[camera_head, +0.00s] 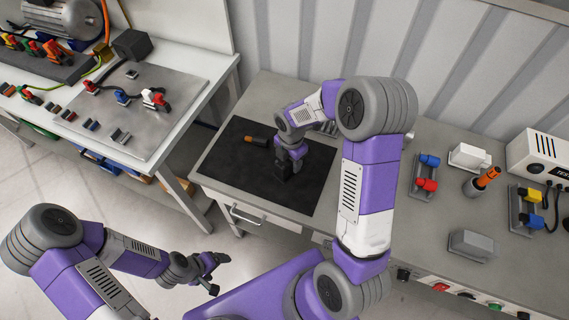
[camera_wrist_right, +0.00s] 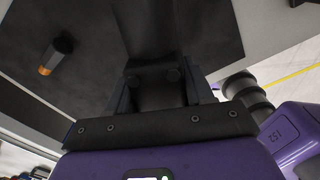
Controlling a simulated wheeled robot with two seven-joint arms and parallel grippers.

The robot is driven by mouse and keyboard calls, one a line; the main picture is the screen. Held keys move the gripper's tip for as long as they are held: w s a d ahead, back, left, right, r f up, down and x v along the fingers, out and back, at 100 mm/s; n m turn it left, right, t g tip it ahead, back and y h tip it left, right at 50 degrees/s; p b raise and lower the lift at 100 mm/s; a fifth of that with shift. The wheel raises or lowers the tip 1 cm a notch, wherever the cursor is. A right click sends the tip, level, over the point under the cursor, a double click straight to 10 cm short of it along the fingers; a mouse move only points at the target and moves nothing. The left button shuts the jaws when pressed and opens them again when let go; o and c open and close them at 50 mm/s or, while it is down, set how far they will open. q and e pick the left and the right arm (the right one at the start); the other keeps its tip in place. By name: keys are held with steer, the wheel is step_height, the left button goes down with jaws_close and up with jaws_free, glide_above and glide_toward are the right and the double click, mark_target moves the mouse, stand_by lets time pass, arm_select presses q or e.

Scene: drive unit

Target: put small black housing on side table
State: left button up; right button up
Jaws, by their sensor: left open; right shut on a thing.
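My right gripper (camera_head: 290,153) points down over the black mat (camera_head: 225,160) on the grey table. It is shut on a small black housing (camera_head: 284,169), which is hard to tell from the dark mat; I cannot tell whether it touches the mat. In the right wrist view a dark block (camera_wrist_right: 150,30), seemingly the housing, sits between the fingers (camera_wrist_right: 157,85). My left gripper (camera_head: 210,271) is open and empty, in the air over the floor, left of the grey table.
A dark tool with an orange tip (camera_head: 258,141) lies on the mat, left of my right gripper; the right wrist view shows it too (camera_wrist_right: 55,55). The white bench (camera_head: 215,75) at left carries a black box (camera_head: 131,45). Colored connectors (camera_head: 427,173) and a white device (camera_head: 540,152) stand at right.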

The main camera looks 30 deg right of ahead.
steer(key=shift+w+f, duration=0.1)
steer(key=shift+f, duration=0.65)
step_height(320, 180, down, 3)
steer(key=shift+r+b, duration=0.1)
steer(key=shift+b, duration=0.2)
steer(key=shift+w+f, duration=0.1)
steer(key=shift+f, duration=0.3)
steer(key=shift+f, duration=0.1)
steer(key=o, duration=1.2)
steer(key=shift+c, duration=0.2)
